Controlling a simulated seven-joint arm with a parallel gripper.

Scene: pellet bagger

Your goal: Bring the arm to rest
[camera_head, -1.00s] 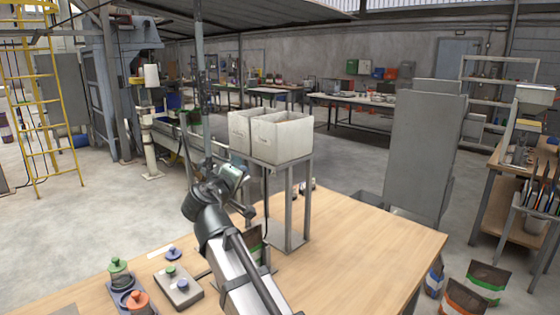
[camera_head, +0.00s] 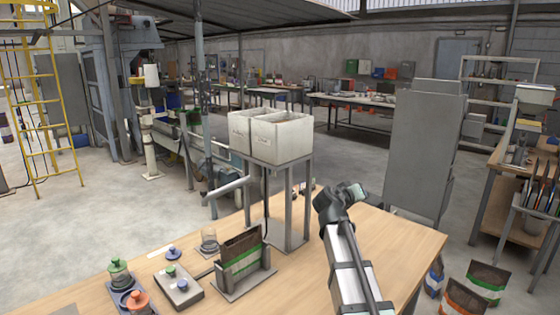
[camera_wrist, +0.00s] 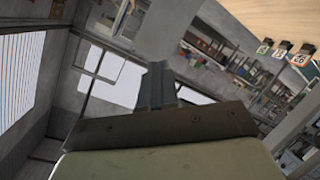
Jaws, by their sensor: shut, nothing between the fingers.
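My arm rises over the right part of the wooden table (camera_head: 405,240) in the head view. Its end, with my gripper (camera_head: 358,191), is over the table's far edge, right of the metal stand. The wrist view shows my gripper (camera_wrist: 158,85) with its dark fingers together and nothing between them. It faces the windows and walls of the hall, tilted. In the head view the fingertips are small and hard to make out.
A stand (camera_head: 287,205) carries two pale bins (camera_head: 281,138). A brown and green bag (camera_head: 241,254) stands in a holder left of my arm. A box with knobs (camera_head: 178,286) and coloured-lid weights (camera_head: 119,273) are at front left. A grey panel (camera_head: 425,155) stands behind the table.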

